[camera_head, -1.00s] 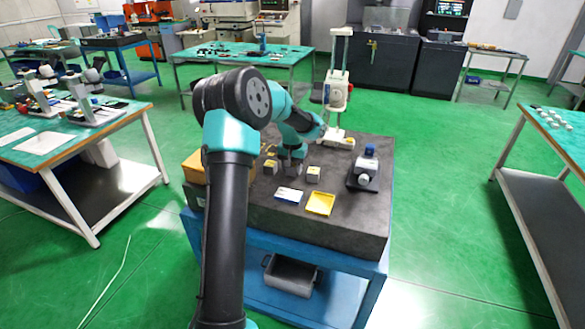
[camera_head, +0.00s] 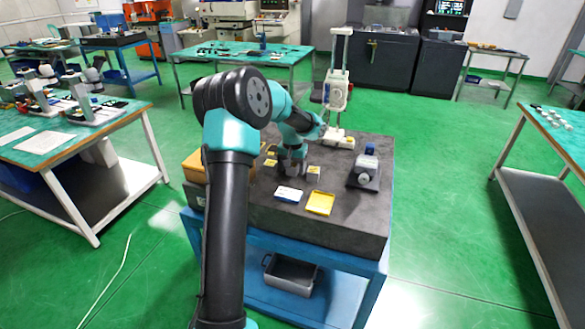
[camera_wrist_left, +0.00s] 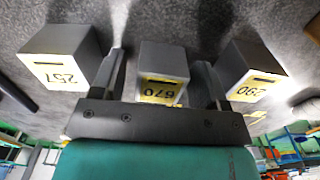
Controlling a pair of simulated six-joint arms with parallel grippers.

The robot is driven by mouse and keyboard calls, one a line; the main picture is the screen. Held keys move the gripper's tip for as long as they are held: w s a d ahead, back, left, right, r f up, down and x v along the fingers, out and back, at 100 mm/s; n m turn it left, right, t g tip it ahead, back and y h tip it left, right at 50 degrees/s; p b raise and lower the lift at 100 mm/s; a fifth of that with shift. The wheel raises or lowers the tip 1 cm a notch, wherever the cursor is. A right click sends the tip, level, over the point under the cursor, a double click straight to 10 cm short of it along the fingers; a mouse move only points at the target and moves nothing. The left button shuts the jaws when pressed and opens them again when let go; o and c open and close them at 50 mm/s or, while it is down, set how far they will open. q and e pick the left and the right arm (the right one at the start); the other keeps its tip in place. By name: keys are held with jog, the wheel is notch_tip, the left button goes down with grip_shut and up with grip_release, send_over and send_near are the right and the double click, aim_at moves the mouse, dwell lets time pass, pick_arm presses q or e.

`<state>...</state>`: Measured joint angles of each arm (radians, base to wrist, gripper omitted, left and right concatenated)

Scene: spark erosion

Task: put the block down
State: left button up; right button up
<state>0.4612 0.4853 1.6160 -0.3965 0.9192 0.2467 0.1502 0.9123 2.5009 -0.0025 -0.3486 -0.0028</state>
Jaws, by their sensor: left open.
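A second block (camera_wrist_left: 68,48) marked 257 stands left of the fingers, and a third block (camera_wrist_left: 253,62) stands to the right. In the head view a block (camera_head: 313,172) shows right of the gripper, whose fingers mostly hide the middle one.
The slab (camera_head: 262,212) also carries a yellow tray (camera_head: 320,203), a white and blue card (camera_head: 288,194), a dark device (camera_head: 365,172) on the right and a white stand (camera_head: 337,95) at the back. The slab's front right is clear.

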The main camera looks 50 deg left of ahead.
aim_at(293, 164)
pick_arm(q)
notch_tip(293, 164, up, 12)
dwell(0.6)
jog(key=shift+r, duration=0.1)
dwell(0.4)
